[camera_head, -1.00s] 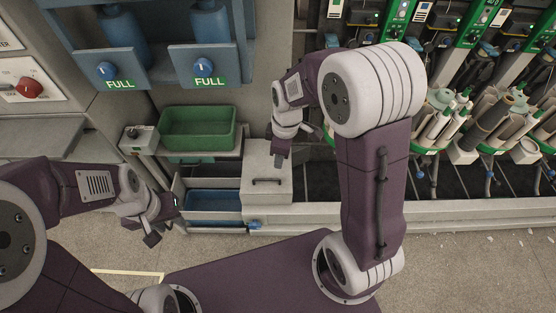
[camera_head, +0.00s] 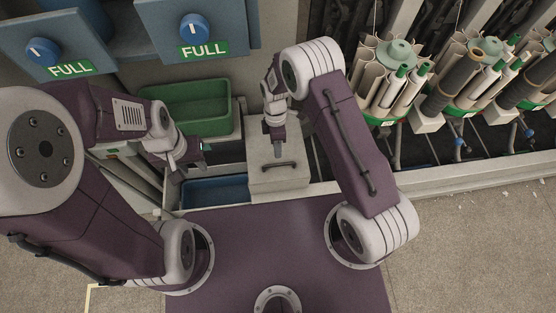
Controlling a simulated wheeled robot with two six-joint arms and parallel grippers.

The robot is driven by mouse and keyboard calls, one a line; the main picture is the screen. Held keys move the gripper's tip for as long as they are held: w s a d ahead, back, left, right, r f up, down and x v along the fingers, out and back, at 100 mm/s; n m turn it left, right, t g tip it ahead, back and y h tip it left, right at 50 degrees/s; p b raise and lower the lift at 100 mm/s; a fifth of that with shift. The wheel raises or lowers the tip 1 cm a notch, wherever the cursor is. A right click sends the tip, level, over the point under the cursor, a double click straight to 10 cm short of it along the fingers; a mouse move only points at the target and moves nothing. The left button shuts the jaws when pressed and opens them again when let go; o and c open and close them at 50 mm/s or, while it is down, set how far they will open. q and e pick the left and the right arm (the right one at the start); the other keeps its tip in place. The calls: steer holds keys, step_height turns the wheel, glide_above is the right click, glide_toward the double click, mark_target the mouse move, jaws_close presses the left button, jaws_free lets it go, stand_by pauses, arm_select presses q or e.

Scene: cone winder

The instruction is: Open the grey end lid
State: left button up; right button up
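The grey end lid (camera_head: 290,180) is the flat top of a grey box right of the blue bin, with a dark bar handle (camera_head: 287,163) on it. The lid looks closed. My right gripper (camera_head: 278,152) points down over the lid, just behind the handle in the picture. I cannot tell whether it touches the lid, and its fingers are seen edge-on. My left gripper (camera_head: 189,161) is left of the lid, above the blue bin's area, with its fingers apart and nothing between them.
A green bin (camera_head: 190,98) stands on a shelf behind my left gripper. A blue bin (camera_head: 212,190) lies low, left of the lid. Blue units with FULL signs (camera_head: 203,50) hang above.

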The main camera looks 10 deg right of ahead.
mark_target(278, 164)
steer(key=f, duration=0.2)
steer(key=s+f+b, duration=0.1)
steer(key=f, duration=0.5)
steer(key=shift+s+f+b, duration=0.1)
steer(key=shift+s+b, duration=0.2)
steer(key=shift+c, duration=0.3)
jaws_close()
stand_by(0.6)
